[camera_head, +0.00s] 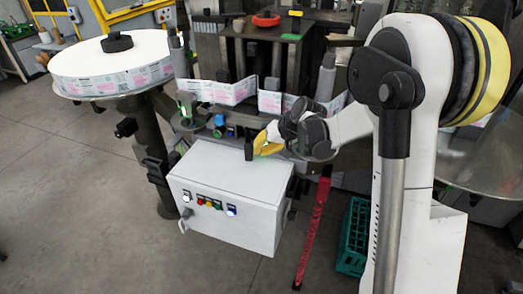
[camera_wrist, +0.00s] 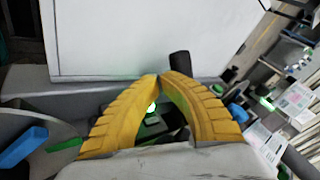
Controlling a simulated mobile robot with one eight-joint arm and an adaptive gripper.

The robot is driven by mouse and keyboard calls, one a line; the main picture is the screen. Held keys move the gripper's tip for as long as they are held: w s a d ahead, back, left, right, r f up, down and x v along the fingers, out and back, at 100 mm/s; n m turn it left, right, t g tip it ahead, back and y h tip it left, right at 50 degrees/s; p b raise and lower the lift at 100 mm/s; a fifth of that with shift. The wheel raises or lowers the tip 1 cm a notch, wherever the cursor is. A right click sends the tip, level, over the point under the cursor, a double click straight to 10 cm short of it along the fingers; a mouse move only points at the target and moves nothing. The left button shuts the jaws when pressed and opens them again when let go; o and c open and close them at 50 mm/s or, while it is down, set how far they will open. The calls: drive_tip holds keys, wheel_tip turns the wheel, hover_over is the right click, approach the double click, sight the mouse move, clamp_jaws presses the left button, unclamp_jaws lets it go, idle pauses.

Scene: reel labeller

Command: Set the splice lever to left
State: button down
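A short black upright handle (camera_head: 249,148), which looks like the splice lever, stands just behind the white control box. My gripper (camera_head: 262,143) has yellow fingers and is immediately to its right in the head view. In the wrist view the two curved fingertips of my gripper (camera_wrist: 161,76) meet, with nothing seen held between them. The black handle (camera_wrist: 180,66) shows just beyond the right fingertip, close to it or touching; I cannot tell which. Its base is hidden behind the fingers. A green light glows between the fingers.
The white control box (camera_head: 230,195) with coloured buttons stands in front. A label reel (camera_head: 110,68) is at the left, and the label web (camera_head: 230,92) runs behind the handle. A blue knob (camera_head: 219,121) is left of the handle. A red bar (camera_head: 313,230) and green crate (camera_head: 354,237) are at the lower right.

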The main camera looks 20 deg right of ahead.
drive_tip(key=shift+s+a+m, duration=0.1)
drive_tip(key=shift+a+m, duration=0.4)
drive_tip(key=shift+a+m+t+h, duration=0.4)
drive_tip(key=shift+a+m+h, duration=0.3)
drive_tip(key=shift+a+m, duration=0.1)
drive_tip(key=a+m+h, duration=0.2)
drive_tip(key=m, duration=0.1)
drive_tip(key=shift+w+a+t+b, duration=0.2)
drive_tip(key=shift+a+t+b, duration=0.1)
drive_tip(key=shift+a+b, duration=0.1)
drive_tip(key=shift+w+a, duration=0.4)
drive_tip(key=shift+a, duration=0.3)
drive_tip(key=shift+w+a, duration=0.4)
drive_tip(key=shift+a, duration=0.25)
